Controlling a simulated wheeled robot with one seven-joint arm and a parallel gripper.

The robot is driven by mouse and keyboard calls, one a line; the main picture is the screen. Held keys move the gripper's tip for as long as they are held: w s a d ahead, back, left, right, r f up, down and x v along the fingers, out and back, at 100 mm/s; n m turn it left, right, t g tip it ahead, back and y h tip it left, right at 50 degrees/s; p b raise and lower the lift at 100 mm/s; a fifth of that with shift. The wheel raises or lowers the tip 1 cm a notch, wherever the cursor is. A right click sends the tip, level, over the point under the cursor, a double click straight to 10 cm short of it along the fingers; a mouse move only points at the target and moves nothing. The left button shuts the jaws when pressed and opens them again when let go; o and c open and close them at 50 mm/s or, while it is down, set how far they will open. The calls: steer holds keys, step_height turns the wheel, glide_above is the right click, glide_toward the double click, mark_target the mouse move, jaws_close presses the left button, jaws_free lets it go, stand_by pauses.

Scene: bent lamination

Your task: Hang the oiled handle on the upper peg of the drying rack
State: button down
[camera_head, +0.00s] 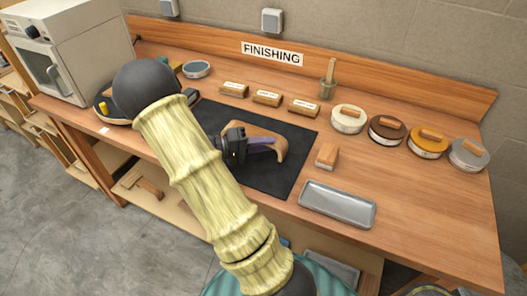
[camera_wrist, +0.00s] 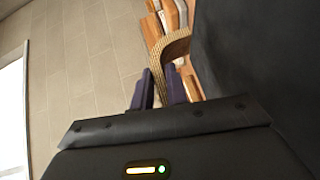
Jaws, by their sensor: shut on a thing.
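A curved, light-brown wooden handle (camera_head: 275,154) is at the black mat on the workbench in the head view. My gripper (camera_head: 262,143) is shut on it with purple-grey fingers. In the wrist view the bent handle (camera_wrist: 171,43) shows a striped edge and sits between my two fingers (camera_wrist: 161,88). I cannot tell whether the handle touches the mat or is slightly above it. I cannot make out the drying rack or its upper peg in either view.
The black mat (camera_head: 291,180) lies on the wooden bench (camera_head: 430,205). A grey metal tray (camera_head: 337,204) and a wooden block (camera_head: 327,156) are right of it. A white oven (camera_head: 72,50) is at left.

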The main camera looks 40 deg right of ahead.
steer(key=shift+f, duration=1.6)
steer(key=shift+f, duration=0.15)
steer(key=c, duration=1.4)
jaws_free()
steer(key=shift+r, duration=0.2)
steer(key=shift+w+a, duration=0.25)
steer(key=shift+a, duration=0.05)
steer(key=b+v, duration=0.1)
steer(key=v, duration=1)
steer(key=shift+w+a+b, duration=0.1)
steer(key=shift+a+b, duration=0.1)
steer(key=shift+b, duration=0.15)
